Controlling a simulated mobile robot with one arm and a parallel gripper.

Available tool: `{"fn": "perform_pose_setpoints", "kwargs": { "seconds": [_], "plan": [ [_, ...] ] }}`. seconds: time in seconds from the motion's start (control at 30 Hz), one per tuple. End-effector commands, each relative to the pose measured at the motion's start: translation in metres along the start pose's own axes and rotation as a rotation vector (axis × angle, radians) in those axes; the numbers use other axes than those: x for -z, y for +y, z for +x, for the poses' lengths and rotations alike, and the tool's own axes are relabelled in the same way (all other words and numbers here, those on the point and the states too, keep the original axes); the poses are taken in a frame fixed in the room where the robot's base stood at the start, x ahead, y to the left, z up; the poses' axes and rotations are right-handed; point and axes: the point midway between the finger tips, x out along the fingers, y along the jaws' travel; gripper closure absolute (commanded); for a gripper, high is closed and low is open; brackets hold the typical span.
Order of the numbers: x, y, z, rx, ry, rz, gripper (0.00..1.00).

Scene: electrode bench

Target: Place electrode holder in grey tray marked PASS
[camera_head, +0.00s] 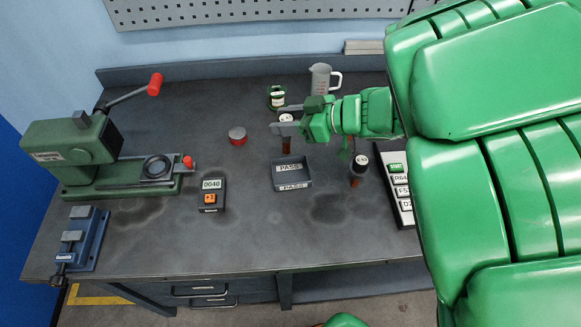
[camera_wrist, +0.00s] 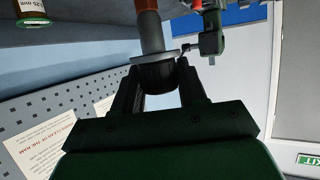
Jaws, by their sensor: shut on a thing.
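In the wrist view the holder (camera_wrist: 152,40) shows a black body, a grey flange and shaft, and a copper end, between the two fingers of my gripper (camera_wrist: 160,80). The grey tray marked PASS (camera_head: 279,176) sits on the bench just in front of the holder in the head view. The tray looks empty. The holder's height above the bench is hard to tell.
A red-sided round tin (camera_head: 238,137), a green-capped jar (camera_head: 277,97) and a beaker (camera_head: 320,78) stand behind. A meter (camera_head: 211,196) and green press (camera_head: 75,150) are left.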

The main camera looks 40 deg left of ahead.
Motion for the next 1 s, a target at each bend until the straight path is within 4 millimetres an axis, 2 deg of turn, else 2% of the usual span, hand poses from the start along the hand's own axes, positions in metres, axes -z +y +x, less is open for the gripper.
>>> {"fn": "perform_pose_setpoints", "kwargs": {
  "seconds": [0.1,0.2,0.5,0.77,1.0],
  "plan": [
    [-0.005,-0.007,-0.010,0.016,-0.001,-0.007,0.99],
    [-0.012,-0.011,-0.011,0.025,-0.002,-0.009,0.99],
    [-0.043,-0.012,0.001,0.027,-0.001,-0.007,0.99],
    [-0.053,-0.011,0.005,0.026,-0.001,-0.009,0.99],
    [-0.074,-0.011,0.014,0.027,-0.001,-0.006,0.99]
  ]
}}
